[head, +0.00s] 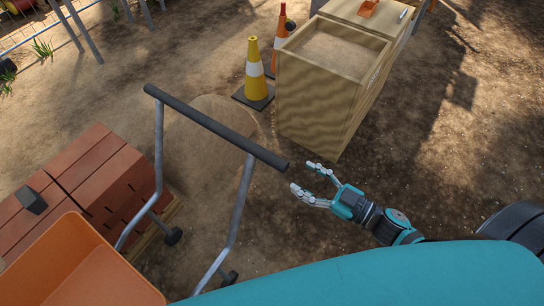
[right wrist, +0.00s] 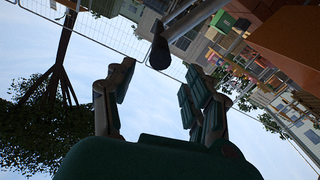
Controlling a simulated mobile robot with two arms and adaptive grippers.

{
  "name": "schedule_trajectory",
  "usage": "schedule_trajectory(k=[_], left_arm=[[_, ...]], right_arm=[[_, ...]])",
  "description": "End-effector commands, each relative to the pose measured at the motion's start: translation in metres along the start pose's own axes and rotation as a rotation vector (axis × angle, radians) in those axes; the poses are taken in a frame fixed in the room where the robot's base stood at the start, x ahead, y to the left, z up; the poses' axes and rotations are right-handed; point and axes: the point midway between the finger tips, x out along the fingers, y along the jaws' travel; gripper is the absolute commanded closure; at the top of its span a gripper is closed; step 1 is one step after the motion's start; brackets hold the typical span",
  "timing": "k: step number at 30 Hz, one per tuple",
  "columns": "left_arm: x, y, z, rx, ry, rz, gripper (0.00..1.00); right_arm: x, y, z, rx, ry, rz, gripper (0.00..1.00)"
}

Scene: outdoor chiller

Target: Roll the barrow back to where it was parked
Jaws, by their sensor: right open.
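The barrow shows at the lower left of the head view, with an orange tray (head: 75,270) and a grey tube frame. Its dark handle bar (head: 215,127) runs across the top of the frame. My right gripper (head: 302,176) is open and empty just beyond the right end of that bar, apart from it. In the right wrist view the dark bar end (right wrist: 159,52) shows near the gap between my open fingers (right wrist: 160,78). My left gripper is not in view. No parking mark can be made out.
Stacked red bricks (head: 95,175) stand beside the tray, with a dark block (head: 31,199) on top. A wooden box (head: 315,105) of sand, a yellow cone (head: 254,75) and an orange cone (head: 280,35) stand farther back. Bare dirt lies open at the right.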

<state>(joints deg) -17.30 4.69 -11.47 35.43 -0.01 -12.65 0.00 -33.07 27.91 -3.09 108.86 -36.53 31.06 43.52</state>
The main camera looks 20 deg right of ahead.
Motion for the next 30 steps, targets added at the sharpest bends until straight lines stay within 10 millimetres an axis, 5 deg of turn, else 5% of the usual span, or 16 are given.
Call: schedule_trajectory(k=[9,15,27,30], left_arm=[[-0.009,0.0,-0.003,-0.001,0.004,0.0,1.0],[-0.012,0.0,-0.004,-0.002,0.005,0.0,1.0],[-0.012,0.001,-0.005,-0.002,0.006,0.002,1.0],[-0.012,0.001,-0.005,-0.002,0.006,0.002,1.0]], right_arm=[[0.069,0.001,-0.001,-0.001,0.002,0.002,0.47],[0.095,0.001,0.0,0.0,0.0,0.002,0.47],[0.104,0.0,0.001,0.001,-0.002,0.002,0.47],[0.104,0.0,0.001,0.001,-0.002,0.002,0.57]])
